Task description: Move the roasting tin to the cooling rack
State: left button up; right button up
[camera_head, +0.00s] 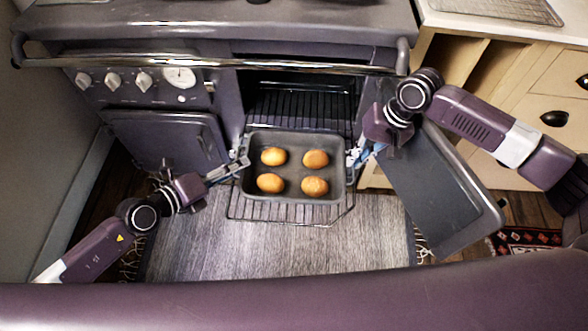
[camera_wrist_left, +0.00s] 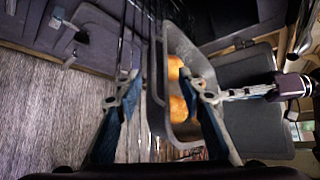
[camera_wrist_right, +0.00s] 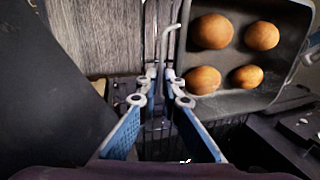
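The grey roasting tin (camera_head: 295,195) holds several golden-brown round items and sits on the pulled-out oven rack (camera_head: 290,214) in front of the open oven. My left gripper (camera_head: 243,166) is at the tin's left end; in the left wrist view its fingers (camera_wrist_left: 160,82) are spread, with the tin's edge between them. My right gripper (camera_head: 354,156) is at the tin's right end; in the right wrist view its fingertips (camera_wrist_right: 161,78) are close together on the tin's handle (camera_wrist_right: 172,40). A wire cooling rack (camera_head: 510,9) lies on the counter at upper right.
The oven door (camera_head: 435,190) stands open on the right, under my right arm. A long rail (camera_head: 210,65) runs across the stove front above the oven opening. The pale counter (camera_head: 450,18) is at upper right, above drawers. A grey rug (camera_head: 280,250) covers the floor.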

pick_arm(q)
jog(key=shift+w+d+f, duration=0.1)
jog(key=shift+w+d, duration=0.1)
pick_arm(e)
jog(key=shift+a+f, duration=0.1)
jog(key=shift+f, duration=0.15)
pick_arm(q)
jog(key=shift+c, duration=0.6)
pick_arm(e)
jog(key=shift+c, duration=0.7)
pick_arm(q)
jog(key=shift+c, duration=1.4)
pick_arm(e)
grip_shut()
pick_arm(q)
grip_shut()
